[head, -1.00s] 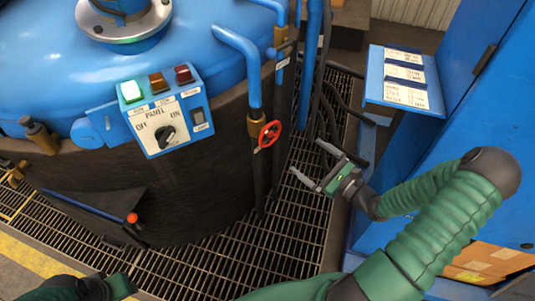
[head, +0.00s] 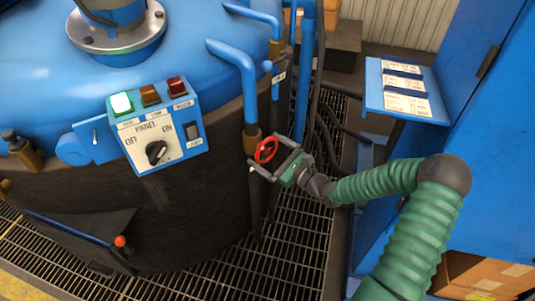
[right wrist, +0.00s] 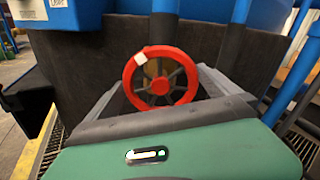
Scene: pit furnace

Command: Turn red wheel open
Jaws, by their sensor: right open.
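The red wheel (head: 265,150) sits on a brass valve below a blue pipe on the furnace's side. It also shows in the right wrist view (right wrist: 160,86), upright, with dark spokes and a pale mark at its upper left rim. My right gripper (head: 268,158) is open, with its two fingers reaching to either side of the wheel. In the right wrist view the fingers flank the wheel's lower part, and I cannot tell whether they touch it. My left gripper is out of view.
A control panel (head: 155,135) with lamps and a knob is on the blue furnace (head: 200,75), left of the wheel. A blue shelf with labels (head: 375,85) and blue cabinet (head: 485,130) stand at the right. Grating (head: 305,225) covers the floor. Vertical pipes (head: 306,70) rise behind the wheel.

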